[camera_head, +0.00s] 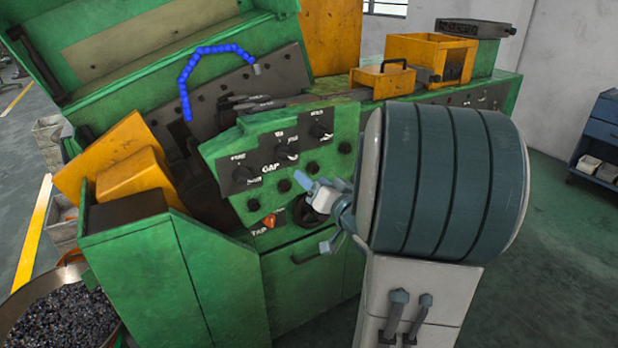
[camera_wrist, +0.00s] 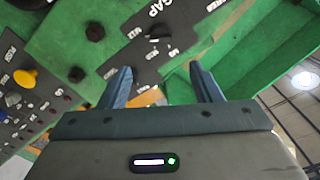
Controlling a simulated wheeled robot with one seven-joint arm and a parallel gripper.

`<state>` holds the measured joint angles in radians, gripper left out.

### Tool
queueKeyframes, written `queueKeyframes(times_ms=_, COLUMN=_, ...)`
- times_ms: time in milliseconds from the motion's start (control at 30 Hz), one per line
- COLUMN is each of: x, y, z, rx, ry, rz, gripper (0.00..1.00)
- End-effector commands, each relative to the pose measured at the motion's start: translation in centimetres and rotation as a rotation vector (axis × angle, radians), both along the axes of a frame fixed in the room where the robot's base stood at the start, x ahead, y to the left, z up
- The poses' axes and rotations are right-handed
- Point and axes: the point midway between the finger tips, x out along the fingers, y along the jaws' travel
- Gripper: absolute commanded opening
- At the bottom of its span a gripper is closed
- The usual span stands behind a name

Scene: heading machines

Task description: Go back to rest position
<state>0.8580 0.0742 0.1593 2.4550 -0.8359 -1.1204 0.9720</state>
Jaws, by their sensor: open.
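My gripper (camera_head: 316,213) is in front of the green machine's control panel (camera_head: 346,118), near its lower right part. In the wrist view my gripper (camera_wrist: 160,82) is open, with its two blue-grey fingers apart and nothing between them. Black knobs (camera_wrist: 95,32) and white lettering lie ahead of the fingers. An orange-red knob (camera_head: 270,221) sits on the panel just left of my gripper in the head view. I cannot tell whether a fingertip touches the panel.
A bin of small dark parts (camera_head: 62,318) stands at the lower left. An orange box (camera_head: 440,52) sits on the machine's top. A blue hose (camera_head: 205,52) arches over the machine. A blue cart (camera_head: 600,140) stands at the far right, with free floor (camera_head: 558,225) before it.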

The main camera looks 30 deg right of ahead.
Motion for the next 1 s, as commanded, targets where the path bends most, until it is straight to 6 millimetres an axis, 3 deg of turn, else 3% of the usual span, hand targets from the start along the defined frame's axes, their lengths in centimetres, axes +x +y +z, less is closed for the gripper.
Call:
queueKeyframes(times_ms=600, x=0.1, y=0.2, z=-0.1, rx=-0.017, ry=0.015, rz=-0.009, gripper=0.58)
queueKeyframes(times_ms=833, x=0.6, y=1.4, z=-1.1, rx=-0.161, ry=0.197, rz=-0.111, gripper=0.58)
queueKeyframes(times_ms=1000, x=-0.5, y=2.9, z=-2.3, rx=-0.270, ry=0.386, rz=-0.175, gripper=0.58)
